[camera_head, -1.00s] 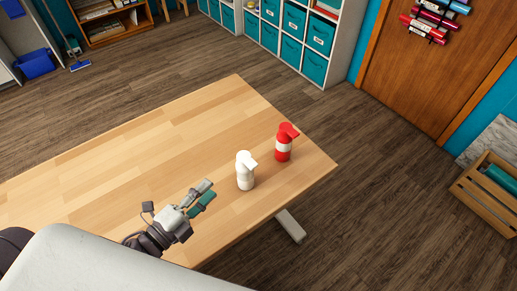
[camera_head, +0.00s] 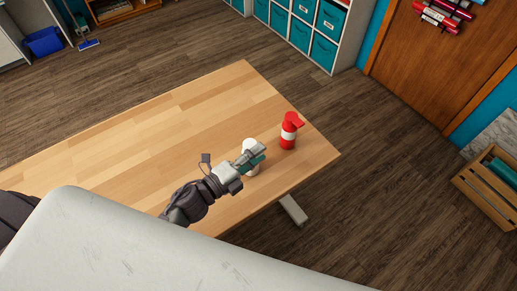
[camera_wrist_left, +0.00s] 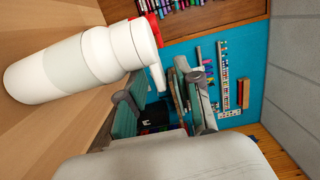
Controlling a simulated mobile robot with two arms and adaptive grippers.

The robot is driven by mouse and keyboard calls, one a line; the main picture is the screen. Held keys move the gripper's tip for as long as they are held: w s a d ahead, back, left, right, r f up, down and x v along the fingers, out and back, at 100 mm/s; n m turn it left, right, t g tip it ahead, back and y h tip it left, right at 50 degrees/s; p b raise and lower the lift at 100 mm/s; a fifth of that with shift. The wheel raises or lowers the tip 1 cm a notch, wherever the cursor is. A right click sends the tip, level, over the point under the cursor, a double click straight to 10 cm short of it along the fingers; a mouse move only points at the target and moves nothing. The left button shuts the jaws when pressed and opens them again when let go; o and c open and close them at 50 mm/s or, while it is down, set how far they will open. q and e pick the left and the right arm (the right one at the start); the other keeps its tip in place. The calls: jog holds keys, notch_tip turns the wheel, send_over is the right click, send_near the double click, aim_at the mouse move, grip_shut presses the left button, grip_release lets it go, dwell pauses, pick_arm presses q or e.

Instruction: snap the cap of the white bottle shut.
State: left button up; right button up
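The white bottle (camera_head: 251,170) stands upright near the right end of the wooden table (camera_head: 190,120), partly hidden behind my left gripper in the head view. In the left wrist view the white bottle (camera_wrist_left: 70,68) lies across the upper left, with its cap flap (camera_wrist_left: 153,58) swung open and sticking out toward my fingers. My left gripper (camera_head: 255,158) is at the cap's height, in front of the bottle. Its teal-padded fingers (camera_wrist_left: 162,110) show a gap between them, with nothing held. Contact with the flap cannot be told. My right gripper is not in view.
A red bottle with a white band (camera_head: 288,132) and an open red cap stands just behind and right of the white one. The table's right corner is close by. The left part of the table is clear. A wooden crate (camera_head: 486,187) is on the floor at right.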

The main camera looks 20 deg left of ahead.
pick_arm(q)
jog(key=shift+w+d, duration=0.25)
jog(key=shift+w, duration=0.15)
grip_shut()
jog(key=shift+r+p, duration=0.3)
jog(key=shift+p, duration=0.2)
jog(key=shift+a+r+n+p, duration=0.1)
jog(key=shift+r+n+p, duration=0.5)
jog(key=shift+n+p, duration=0.6)
jog(key=shift+w+a+n+p, duration=0.1)
jog(key=shift+n+p, duration=0.2)
jog(key=shift+n, duration=0.2)
